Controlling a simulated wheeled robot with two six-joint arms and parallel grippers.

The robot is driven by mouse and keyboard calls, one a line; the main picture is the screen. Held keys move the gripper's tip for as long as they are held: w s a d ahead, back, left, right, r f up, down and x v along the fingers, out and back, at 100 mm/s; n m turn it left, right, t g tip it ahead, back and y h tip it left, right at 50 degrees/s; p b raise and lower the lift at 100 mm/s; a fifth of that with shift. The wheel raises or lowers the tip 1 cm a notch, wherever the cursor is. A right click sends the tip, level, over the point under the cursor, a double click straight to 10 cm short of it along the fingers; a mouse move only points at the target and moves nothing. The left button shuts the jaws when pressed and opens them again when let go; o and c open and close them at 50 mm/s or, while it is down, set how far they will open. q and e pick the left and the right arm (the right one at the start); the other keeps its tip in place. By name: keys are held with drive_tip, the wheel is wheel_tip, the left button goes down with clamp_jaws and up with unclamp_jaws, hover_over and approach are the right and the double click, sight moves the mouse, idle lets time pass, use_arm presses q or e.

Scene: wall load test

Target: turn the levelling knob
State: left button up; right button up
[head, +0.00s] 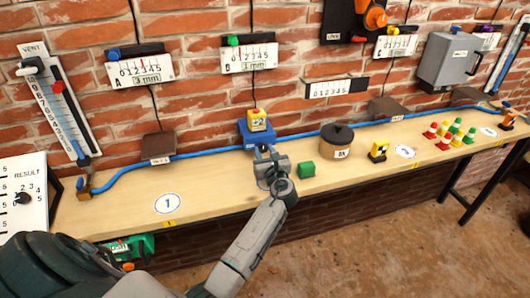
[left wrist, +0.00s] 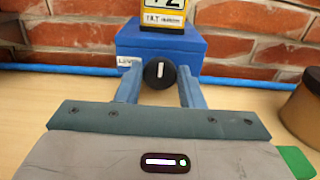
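The levelling knob (left wrist: 159,73) is a round black knob with a white line standing upright on it. It sits on the front of a blue block (left wrist: 215,45) labelled "LEVEL". A yellow tilt display (head: 256,119) stands on the blue block in the head view, where the block (head: 243,133) rests on the bench by the wall. My left gripper (left wrist: 160,88) is open, with one blue finger on each side of the knob and a small gap showing on both sides. It also shows in the head view (head: 264,152), where it largely hides the knob. My right gripper is out of view.
On the wooden bench (head: 215,187), a green block (head: 306,169) and a dark-lidded round pot (head: 337,140) stand right of my gripper. A blue hose (head: 205,155) runs along the back. Small coloured pieces (head: 445,143) stand farther right. The left bench area is fairly clear.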

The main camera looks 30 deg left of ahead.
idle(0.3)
use_arm(q)
drive_tip(key=shift+f+n+b, duration=0.1)
drive_tip(key=shift+n+b, duration=0.65)
drive_tip(key=shift+n, duration=0.25)
drive_tip(key=n+b, duration=0.3)
drive_tip(key=n, duration=0.1)
drive_tip(key=shift+s+f, duration=0.1)
drive_tip(key=n+b, duration=0.2)
drive_tip(key=n, duration=0.1)
drive_tip(key=shift+a+n, duration=0.1)
drive_tip(key=shift+n, duration=0.2)
drive_tip(key=shift+n+b, duration=0.65)
drive_tip(key=shift+n, duration=0.65)
